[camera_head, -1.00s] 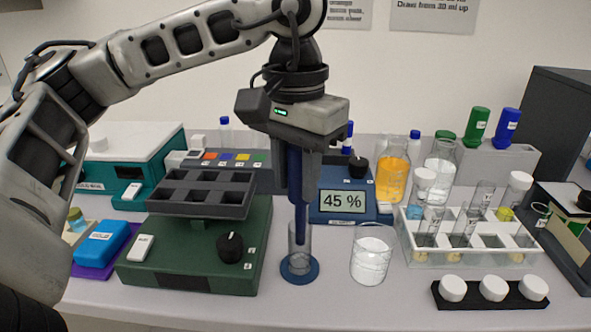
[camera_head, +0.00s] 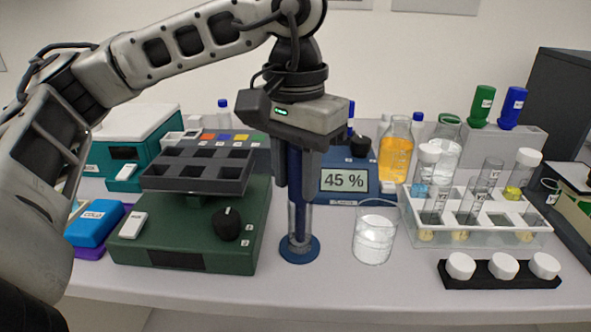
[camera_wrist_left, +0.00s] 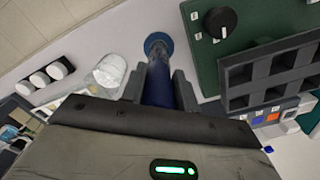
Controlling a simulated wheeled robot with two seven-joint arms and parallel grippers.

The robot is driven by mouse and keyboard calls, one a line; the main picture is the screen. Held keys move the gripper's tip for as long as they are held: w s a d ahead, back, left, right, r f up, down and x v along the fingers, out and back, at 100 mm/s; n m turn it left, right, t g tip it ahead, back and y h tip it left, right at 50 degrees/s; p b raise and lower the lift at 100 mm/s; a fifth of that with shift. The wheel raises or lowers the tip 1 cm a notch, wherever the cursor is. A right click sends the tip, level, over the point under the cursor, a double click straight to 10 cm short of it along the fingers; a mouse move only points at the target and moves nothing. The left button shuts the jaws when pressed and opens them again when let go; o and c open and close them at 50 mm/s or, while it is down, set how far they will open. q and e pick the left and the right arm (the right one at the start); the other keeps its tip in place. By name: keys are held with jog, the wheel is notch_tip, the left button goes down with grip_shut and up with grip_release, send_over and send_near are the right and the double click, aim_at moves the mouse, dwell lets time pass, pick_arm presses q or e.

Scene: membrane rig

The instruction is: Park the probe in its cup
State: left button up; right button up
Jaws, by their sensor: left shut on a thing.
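The probe (camera_head: 294,160) is a dark blue upright rod. My left gripper (camera_head: 293,190) is shut on it and points straight down. The cup (camera_head: 300,250) is a clear narrow tube on a round blue base, standing on the bench below the gripper. The lower part of the probe is inside the cup; I cannot tell whether its tip touches the bottom. In the left wrist view the probe (camera_wrist_left: 158,85) runs between the fingers toward the blue cup base (camera_wrist_left: 158,42). My right gripper is out of view.
A glass beaker with white contents (camera_head: 374,240) stands close right of the cup. A green machine with a grey tray (camera_head: 190,240) is close on the left. A blue 45 % display unit (camera_head: 345,181) is behind. A tube rack (camera_head: 480,237) and black cap holder (camera_head: 500,283) are at right.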

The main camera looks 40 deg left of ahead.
pick_arm(q)
jog(key=shift+f+b, duration=0.3)
jog(key=shift+b, duration=0.1)
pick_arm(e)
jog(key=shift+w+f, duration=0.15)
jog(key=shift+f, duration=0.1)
pick_arm(q)
jog(key=o, duration=0.9)
jog(key=shift+o, duration=0.2)
jog(key=shift+r, duration=0.35)
notch_tip(320, 180, up, 15)
jog(key=p, duration=0.5)
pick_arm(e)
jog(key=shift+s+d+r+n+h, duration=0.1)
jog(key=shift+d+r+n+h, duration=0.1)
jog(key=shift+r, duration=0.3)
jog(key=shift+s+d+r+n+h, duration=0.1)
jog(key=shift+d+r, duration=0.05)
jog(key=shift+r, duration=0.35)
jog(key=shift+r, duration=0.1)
